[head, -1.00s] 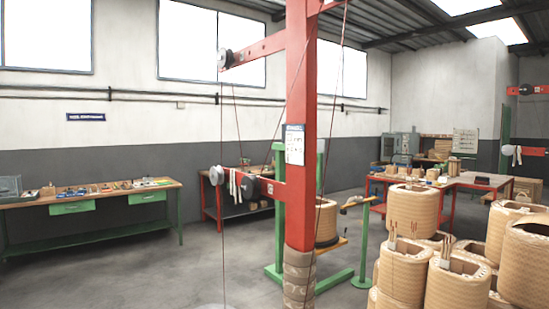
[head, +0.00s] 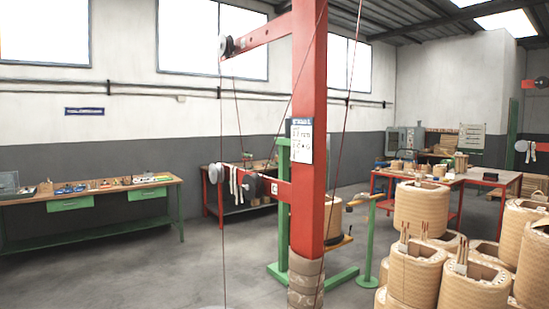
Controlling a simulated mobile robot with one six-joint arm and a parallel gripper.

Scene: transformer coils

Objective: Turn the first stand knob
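A red stand post (head: 310,130) rises in the middle of the view, wrapped in a tan band near its foot. Its upper arm (head: 262,32) ends in a grey round pulley-like part (head: 226,45). Its lower arm carries a grey disc (head: 216,173) at the end and a dark round part (head: 251,186) nearer the post. I cannot tell which of these, if any, is the first stand knob. A green stand (head: 283,205) stands behind the post, partly hidden by it, with a tan coil (head: 332,217) beside it. My gripper is not in view.
Several tan coils (head: 420,207) crowd the right foreground. A green-legged workbench (head: 95,195) stands at left, a dark red-legged bench (head: 240,205) behind the post, and a red table (head: 455,179) at right. Thin cords hang around the post. The left floor (head: 130,270) is clear.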

